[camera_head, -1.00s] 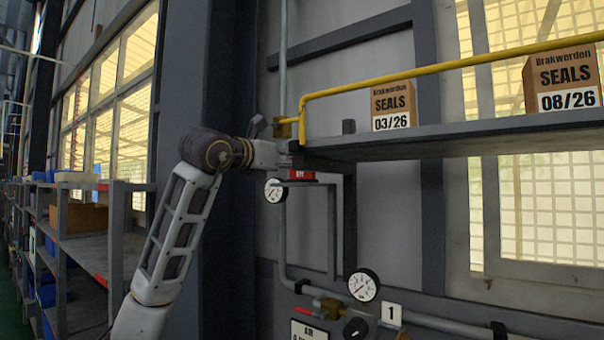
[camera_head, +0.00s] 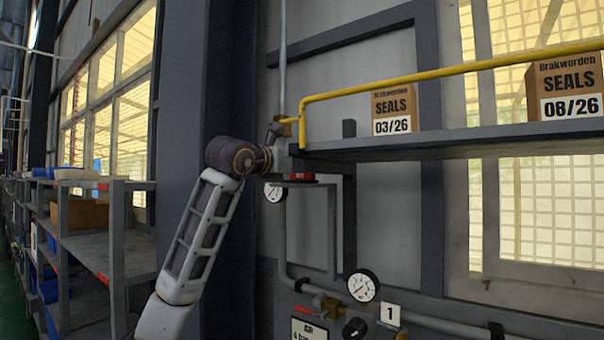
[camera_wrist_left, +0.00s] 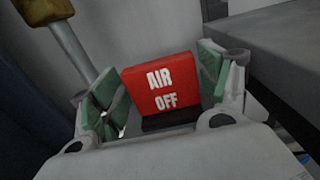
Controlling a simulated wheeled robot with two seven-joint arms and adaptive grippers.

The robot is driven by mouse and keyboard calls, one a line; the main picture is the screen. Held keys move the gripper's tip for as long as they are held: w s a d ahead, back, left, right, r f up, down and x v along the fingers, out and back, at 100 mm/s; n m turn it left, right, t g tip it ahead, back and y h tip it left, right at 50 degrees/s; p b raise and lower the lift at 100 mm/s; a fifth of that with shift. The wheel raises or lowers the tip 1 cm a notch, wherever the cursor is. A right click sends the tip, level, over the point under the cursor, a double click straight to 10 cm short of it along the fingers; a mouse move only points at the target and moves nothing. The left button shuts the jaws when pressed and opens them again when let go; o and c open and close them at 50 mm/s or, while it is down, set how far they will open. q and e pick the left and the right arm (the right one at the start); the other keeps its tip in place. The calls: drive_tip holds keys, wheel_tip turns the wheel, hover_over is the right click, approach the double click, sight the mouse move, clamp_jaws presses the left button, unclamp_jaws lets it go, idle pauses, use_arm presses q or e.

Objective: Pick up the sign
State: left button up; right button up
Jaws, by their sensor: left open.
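The sign is a red block with white "AIR OFF" lettering (camera_wrist_left: 160,88), upright and slightly tilted in the left wrist view. In the head view only a small red part of it (camera_head: 301,177) shows, on a small grey bracket (camera_head: 318,185) below the shelf end. My left gripper (camera_wrist_left: 160,98) is open, its green-padded fingers to the left and right of the sign, with a gap visible at the left finger. In the head view my left gripper (camera_head: 290,160) is mostly hidden behind its wrist. My right gripper is not in view.
A grey shelf (camera_head: 480,142) with a yellow rail (camera_head: 400,82) and two seals boxes (camera_head: 394,108) is close on the right. A vertical pipe (camera_head: 283,60), gauges (camera_head: 363,286) and a valve line (camera_head: 330,306) are around it. A storage rack (camera_head: 115,250) stands left.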

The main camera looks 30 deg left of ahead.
sight(298, 179)
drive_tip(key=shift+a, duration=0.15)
use_arm(q)
drive_tip(key=c, duration=0.8)
drive_tip(key=shift+r, duration=0.2)
drive_tip(key=shift+r, duration=1.5)
drive_tip(key=shift+s+r, duration=0.1)
drive_tip(key=shift+s, duration=0.1)
drive_tip(key=s+a+b, duration=0.2)
drive_tip(key=s+b, duration=0.2)
drive_tip(key=s, duration=1.3)
drive_tip(key=shift+s+a, duration=0.25)
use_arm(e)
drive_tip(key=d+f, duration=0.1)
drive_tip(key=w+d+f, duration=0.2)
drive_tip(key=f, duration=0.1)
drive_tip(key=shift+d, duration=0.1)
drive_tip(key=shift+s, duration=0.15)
